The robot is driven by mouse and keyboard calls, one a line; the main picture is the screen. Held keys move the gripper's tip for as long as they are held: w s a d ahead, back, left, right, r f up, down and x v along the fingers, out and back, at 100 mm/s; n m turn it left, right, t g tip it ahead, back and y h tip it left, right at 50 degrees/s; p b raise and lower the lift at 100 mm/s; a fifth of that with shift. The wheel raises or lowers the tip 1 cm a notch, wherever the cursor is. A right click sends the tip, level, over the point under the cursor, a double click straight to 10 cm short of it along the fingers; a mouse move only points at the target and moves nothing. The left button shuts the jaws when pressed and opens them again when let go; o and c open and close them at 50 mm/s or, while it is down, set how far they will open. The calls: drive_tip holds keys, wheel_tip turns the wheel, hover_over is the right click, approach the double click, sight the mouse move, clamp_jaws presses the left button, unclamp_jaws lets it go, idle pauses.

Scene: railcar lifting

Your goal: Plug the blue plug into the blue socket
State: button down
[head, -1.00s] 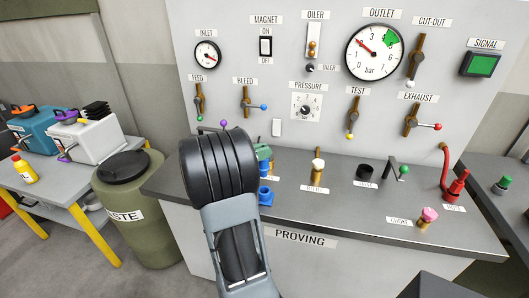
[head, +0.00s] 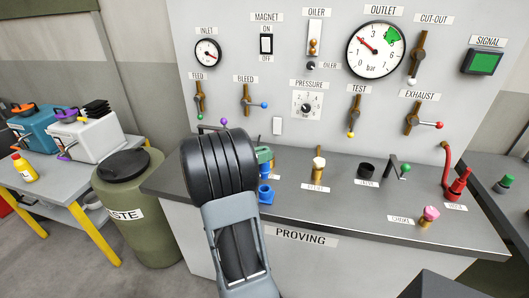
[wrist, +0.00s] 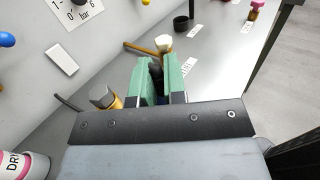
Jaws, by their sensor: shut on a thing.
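My gripper (wrist: 163,82) is shut, its green fingers closed on a dark part between them in the wrist view. In the head view a green finger shows past my black wrist, with the blue plug (head: 265,171) just below it. The blue socket (head: 266,194) stands on the bench top near its front edge, directly under the plug. The plug is very close above the socket; I cannot tell whether they touch.
The grey bench (head: 380,222) carries a white-topped brass valve (head: 318,168), a black cup (head: 367,171), a green-knobbed lever (head: 405,168), a red hose fitting (head: 459,184) and a pink knob (head: 430,213). A gauge panel (head: 280,75) rises behind. A waste drum (head: 130,215) stands at left.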

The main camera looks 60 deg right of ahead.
sight(264, 173)
drive_tip(key=shift+f+b, duration=1)
drive_tip(key=shift+f, duration=0.95)
drive_tip(key=shift+f+b, duration=0.7)
drive_tip(key=shift+f, duration=1.3)
idle(0.9)
drive_tip(key=c, duration=1.1)
unclamp_jaws()
drive_tip(key=b+v, duration=0.1)
drive_tip(key=v, duration=1.3)
drive_tip(key=shift+r, duration=0.1)
